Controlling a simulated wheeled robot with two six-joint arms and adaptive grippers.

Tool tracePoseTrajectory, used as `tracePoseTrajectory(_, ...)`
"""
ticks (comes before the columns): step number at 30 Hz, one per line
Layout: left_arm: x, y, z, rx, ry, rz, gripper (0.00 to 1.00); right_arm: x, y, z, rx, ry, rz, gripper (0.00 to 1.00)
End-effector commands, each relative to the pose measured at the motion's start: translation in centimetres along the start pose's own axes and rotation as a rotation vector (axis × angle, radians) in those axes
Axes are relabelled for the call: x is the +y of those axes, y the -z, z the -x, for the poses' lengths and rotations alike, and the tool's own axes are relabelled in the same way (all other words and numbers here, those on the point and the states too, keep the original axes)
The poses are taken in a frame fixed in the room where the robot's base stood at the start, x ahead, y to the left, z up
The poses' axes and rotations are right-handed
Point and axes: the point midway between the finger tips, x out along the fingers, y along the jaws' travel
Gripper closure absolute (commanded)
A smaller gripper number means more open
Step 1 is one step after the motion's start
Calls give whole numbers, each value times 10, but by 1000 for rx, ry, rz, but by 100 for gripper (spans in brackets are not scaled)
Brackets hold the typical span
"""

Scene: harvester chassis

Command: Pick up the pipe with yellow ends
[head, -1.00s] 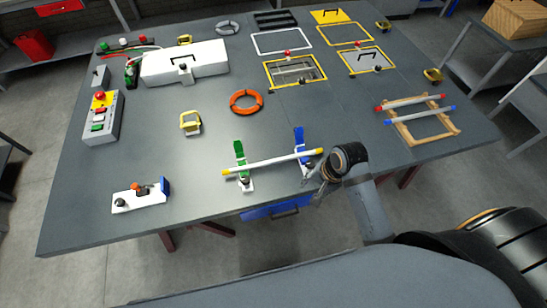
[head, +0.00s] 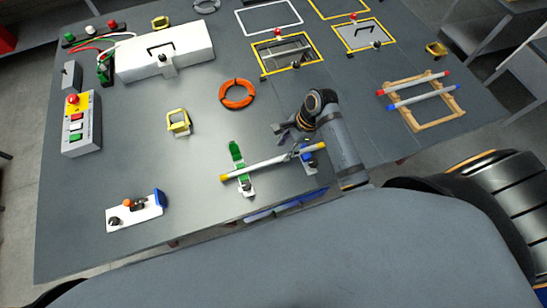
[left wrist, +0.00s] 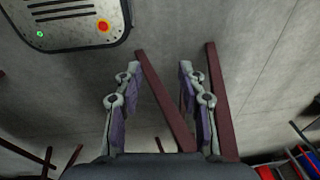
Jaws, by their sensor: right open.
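The pipe with yellow ends (head: 262,165) is a white tube resting across a green holder (head: 238,157) and a blue holder (head: 308,157) near the table's front edge. My right gripper (head: 284,138) is open in the head view, just beyond the pipe's right half, at the near end of my right arm; I cannot tell whether it touches the pipe. The blue holder is partly hidden. My left gripper (left wrist: 158,78) is open and empty in the left wrist view, above the floor and dark red bars; it is not in the head view.
A wooden rack (head: 437,122) with red-ended and blue-ended pipes lies at the right. An orange ring (head: 237,106), a yellow-handled piece (head: 178,128), a button box (head: 81,128) and a white block with knobs (head: 135,212) stand elsewhere. The table between is clear.

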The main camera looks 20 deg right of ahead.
Motion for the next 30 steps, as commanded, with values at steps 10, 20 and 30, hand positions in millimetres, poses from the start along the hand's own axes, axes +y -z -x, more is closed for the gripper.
tracePoseTrajectory(10,0,2,7,3,0,0,60,-1,-1,-27,0,1,1,54)
tracePoseTrajectory(20,-2,16,23,21,0,1,60,-3,-1,-74,-1,1,1,54)
tracePoseTrajectory(30,-1,-3,22,-6,-1,0,60,-3,0,-77,0,2,2,69)
